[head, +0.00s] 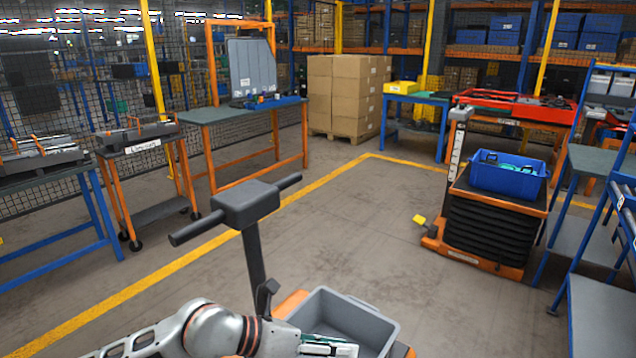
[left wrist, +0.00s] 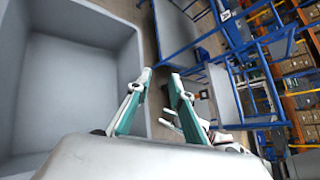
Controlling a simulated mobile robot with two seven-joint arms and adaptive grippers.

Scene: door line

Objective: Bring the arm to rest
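My left arm comes in at the bottom of the head view. Its gripper (head: 330,347) is low at the grey tote (head: 350,308), over its near side. In the left wrist view the two teal and white fingers (left wrist: 159,76) stand apart with nothing between them. They are beside the wall of the grey tote (left wrist: 68,75), whose visible floor is empty. Behind the fingers a small pale and dark part shows, perhaps of my right arm; its gripper state is unclear. No right gripper shows in the head view.
A dark post with a handlebar (head: 245,205) rises beside the tote. An orange and black lift cart (head: 490,230) with a blue bin (head: 508,178) stands at right. A blue-framed rack (head: 600,250) is at the right edge. Workbenches line the left. The middle floor is clear.

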